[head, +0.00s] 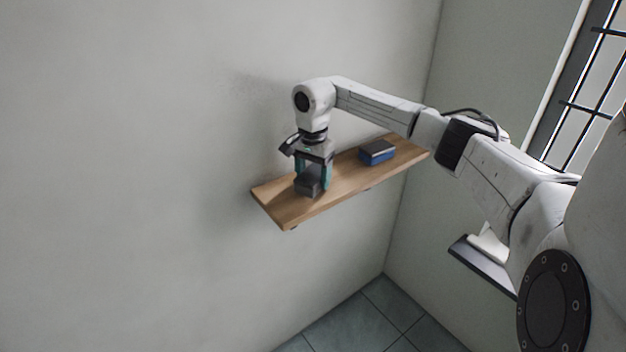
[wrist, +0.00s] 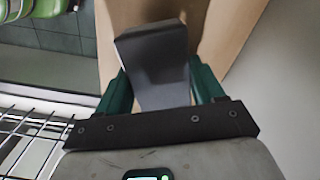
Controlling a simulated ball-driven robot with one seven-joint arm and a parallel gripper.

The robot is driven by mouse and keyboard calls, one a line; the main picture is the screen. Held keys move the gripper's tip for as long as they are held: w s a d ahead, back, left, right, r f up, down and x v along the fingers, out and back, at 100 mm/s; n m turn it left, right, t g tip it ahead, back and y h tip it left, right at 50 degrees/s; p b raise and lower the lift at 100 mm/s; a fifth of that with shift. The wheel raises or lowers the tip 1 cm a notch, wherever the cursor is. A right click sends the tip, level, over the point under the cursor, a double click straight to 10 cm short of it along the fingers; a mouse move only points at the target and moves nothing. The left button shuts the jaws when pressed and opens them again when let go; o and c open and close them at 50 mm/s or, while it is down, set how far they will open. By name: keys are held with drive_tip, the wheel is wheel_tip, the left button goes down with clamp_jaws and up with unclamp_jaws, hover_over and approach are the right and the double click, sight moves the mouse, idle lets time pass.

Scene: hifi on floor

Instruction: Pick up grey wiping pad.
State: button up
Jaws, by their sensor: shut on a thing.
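The grey wiping pad (head: 308,186) is a dark grey block at the near left part of the wooden wall shelf (head: 283,212). My gripper (head: 313,180) points down over it, with its teal fingers on either side. The wrist view shows the pad (wrist: 153,62) between the two green fingers (wrist: 158,88), and the gripper is shut on it. The pad is at or just above the shelf board; I cannot tell whether it still touches.
A blue block with a dark top (head: 377,152) lies farther right on the shelf. A wall stands behind the shelf. A barred window (head: 590,85) is at the right, and a dark ledge (head: 480,262) is at the lower right. A green object (wrist: 40,8) shows in the wrist view.

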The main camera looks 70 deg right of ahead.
sight(314, 173)
drive_tip(key=shift+r+b, duration=0.3)
drive_tip(key=shift+r, duration=0.15)
wheel_tip(314, 173, up, 2)
drive_tip(key=shift+r+b, duration=0.2)
drive_tip(key=shift+b, duration=0.3)
drive_tip(key=s+a+r+b, duration=0.3)
drive_tip(key=s+a+r, duration=0.6)
drive_tip(key=a, duration=0.1)
drive_tip(key=shift+s+r, duration=0.3)
drive_tip(key=shift+r, duration=0.05)
drive_tip(key=shift+s+a, duration=0.1)
